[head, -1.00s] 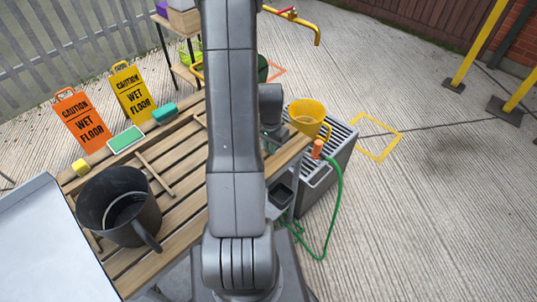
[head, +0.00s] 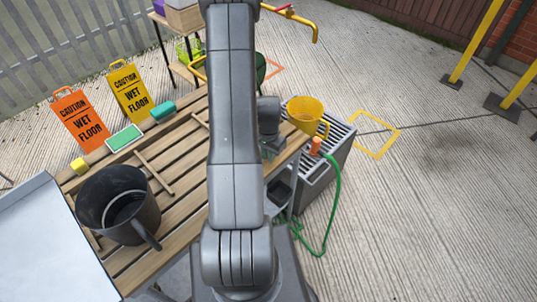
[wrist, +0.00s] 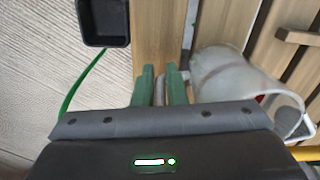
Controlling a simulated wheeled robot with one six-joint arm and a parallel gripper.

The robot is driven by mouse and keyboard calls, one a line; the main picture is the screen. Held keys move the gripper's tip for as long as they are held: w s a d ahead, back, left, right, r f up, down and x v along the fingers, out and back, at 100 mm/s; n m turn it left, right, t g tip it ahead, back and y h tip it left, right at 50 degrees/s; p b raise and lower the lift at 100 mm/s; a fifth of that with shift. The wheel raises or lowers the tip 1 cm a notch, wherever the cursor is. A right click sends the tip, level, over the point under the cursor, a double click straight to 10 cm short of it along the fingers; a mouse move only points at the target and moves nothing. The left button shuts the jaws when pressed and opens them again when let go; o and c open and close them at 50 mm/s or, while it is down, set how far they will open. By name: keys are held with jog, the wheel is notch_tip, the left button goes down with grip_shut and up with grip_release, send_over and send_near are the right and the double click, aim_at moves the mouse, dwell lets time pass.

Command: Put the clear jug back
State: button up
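In the wrist view the clear jug (wrist: 225,75) is a see-through grey vessel to the right of my gripper, over the slatted bench. Its handle runs between the two green fingers of my gripper (wrist: 160,78). The fingers are close together with the handle filling the narrow gap, so the gripper looks shut on it. In the head view my gripper (head: 272,150) is low over the bench's right end, and my arm hides most of that spot. I cannot make out the jug there.
A yellow jug (head: 306,114) stands on a grey grated unit (head: 325,160) with a green hose (head: 336,205). A dark tray (wrist: 104,22) is beside the bench.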

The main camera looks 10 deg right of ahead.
jog(key=o, duration=0.3)
jog(key=shift+r, duration=0.15)
notch_tip(320, 180, up, 12)
jog(key=shift+r+b, duration=0.1)
jog(key=shift+b, duration=0.6)
